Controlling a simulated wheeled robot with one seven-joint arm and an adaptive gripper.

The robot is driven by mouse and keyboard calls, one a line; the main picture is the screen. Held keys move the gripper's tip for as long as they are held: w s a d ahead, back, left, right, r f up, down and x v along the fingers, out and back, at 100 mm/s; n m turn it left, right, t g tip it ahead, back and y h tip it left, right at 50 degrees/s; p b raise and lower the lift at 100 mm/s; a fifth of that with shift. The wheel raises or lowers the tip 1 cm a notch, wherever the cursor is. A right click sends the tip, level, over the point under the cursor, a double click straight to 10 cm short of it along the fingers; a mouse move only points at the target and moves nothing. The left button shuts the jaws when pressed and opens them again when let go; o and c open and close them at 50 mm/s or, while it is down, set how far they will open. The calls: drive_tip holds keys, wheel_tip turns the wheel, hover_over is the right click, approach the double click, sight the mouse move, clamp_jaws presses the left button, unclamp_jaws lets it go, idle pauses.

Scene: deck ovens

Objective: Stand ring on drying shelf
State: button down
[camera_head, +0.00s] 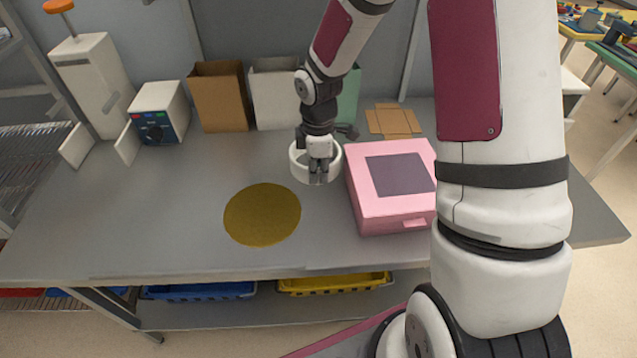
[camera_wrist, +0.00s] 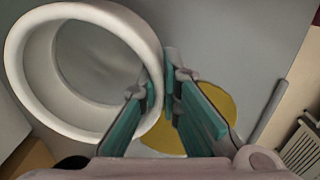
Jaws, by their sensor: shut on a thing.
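The white ring (camera_head: 297,164) is at my gripper in the head view, over the grey table behind the gold disc. In the wrist view the ring (camera_wrist: 92,12) fills the upper left. My gripper (camera_head: 318,173) is shut on one side of its wall; the fingers (camera_wrist: 162,88) show beside that wall in the wrist view. I cannot tell if the ring touches the table. A metal rack with wire shelves (camera_head: 30,150) stands at the left edge of the head view; it may be the drying shelf. Only part of it shows.
A pink box (camera_head: 362,212) stands close to the ring's right. The flat gold disc (camera_head: 262,214) lies in front of it. Brown (camera_head: 220,97) and white (camera_head: 272,97) bags, a control box (camera_head: 160,112) and a dispenser (camera_head: 92,85) line the back. The table's front left is clear.

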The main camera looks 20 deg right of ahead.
drive_tip(key=shift+f, duration=2.05)
drive_tip(key=shift+f, duration=0.15)
drive_tip(key=c, duration=1.8)
unclamp_jaws()
